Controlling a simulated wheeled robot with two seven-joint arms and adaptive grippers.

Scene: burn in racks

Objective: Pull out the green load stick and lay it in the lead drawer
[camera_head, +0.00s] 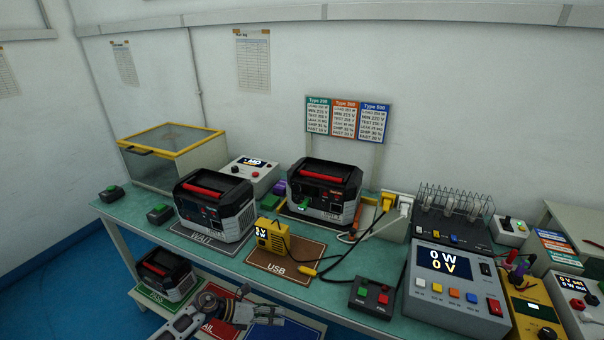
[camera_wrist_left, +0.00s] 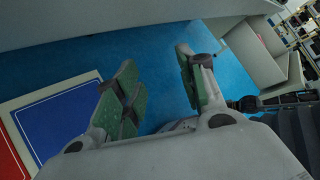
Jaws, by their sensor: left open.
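A small green stick (camera_head: 303,206) sits at the front of the black-and-grey power station (camera_head: 324,190) at the middle back of the bench. It looks like the load stick and appears plugged in, but it is small. I cannot make out a lead drawer for certain. My left gripper (camera_head: 243,313) is low at the front, below the bench top and over the lower shelf, well away from the stick. In the left wrist view its green-padded fingers (camera_wrist_left: 158,78) stand apart with nothing between them. My right gripper does not show.
A second power station (camera_head: 214,205) stands on the WAIT mat. A button box (camera_head: 371,297) is at the front edge. A third power station (camera_head: 166,274) is on the lower shelf.

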